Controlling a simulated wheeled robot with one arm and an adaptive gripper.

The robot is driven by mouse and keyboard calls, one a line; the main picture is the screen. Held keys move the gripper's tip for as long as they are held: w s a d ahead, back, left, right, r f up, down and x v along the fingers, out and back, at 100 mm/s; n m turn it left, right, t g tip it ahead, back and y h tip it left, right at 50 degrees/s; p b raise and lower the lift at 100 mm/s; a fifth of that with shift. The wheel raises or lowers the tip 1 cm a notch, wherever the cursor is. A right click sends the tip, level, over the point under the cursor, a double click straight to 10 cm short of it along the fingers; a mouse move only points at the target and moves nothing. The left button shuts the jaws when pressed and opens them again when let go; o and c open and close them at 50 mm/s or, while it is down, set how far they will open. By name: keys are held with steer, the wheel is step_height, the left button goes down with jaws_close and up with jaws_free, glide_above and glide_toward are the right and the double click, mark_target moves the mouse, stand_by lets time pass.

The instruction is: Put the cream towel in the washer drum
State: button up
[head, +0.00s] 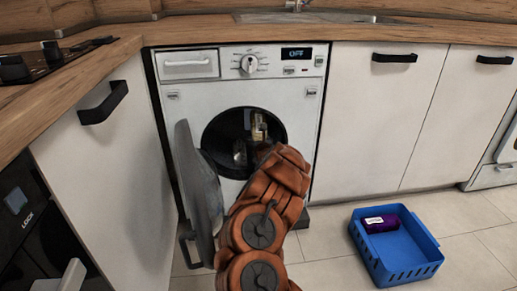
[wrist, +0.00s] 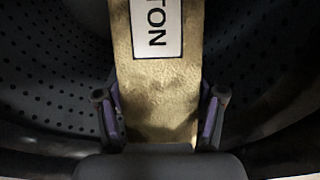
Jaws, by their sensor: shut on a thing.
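The cream towel (wrist: 157,90), a flat folded piece with a white label ending in "TON", is between the fingers of my gripper (wrist: 162,112) in the wrist view. The perforated dark drum wall (wrist: 50,75) surrounds it there. In the head view the towel (head: 258,128) shows in part inside the round opening of the white washer (head: 190,88). My gripper is shut on it within the opening, and my orange arm hides the lower part. The washer door (head: 198,180) stands open to the left. Whether the towel touches the drum cannot be told.
A blue basket (head: 412,268) with a purple item (head: 381,223) bearing a white label stands on the tiled floor at the right. White cabinets (head: 365,120) flank the washer under a wooden worktop. The washer display (head: 297,54) reads OFF. Floor between basket and washer is clear.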

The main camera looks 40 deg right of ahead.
steer(key=shift+w+d+f+b, duration=0.1)
steer(key=shift+w+d+b, duration=0.2)
steer(key=shift+d+b, duration=0.35)
steer(key=shift+w+d+f+b, duration=0.1)
steer(key=shift+w+d+b, duration=0.3)
steer(key=shift+b, duration=0.4)
steer(key=shift+w+d+r+b, duration=0.1)
steer(key=shift+w+d+b, duration=0.05)
steer(key=shift+d+b, duration=0.25)
steer(key=shift+a+r, duration=0.15)
steer(key=o, duration=1.4)
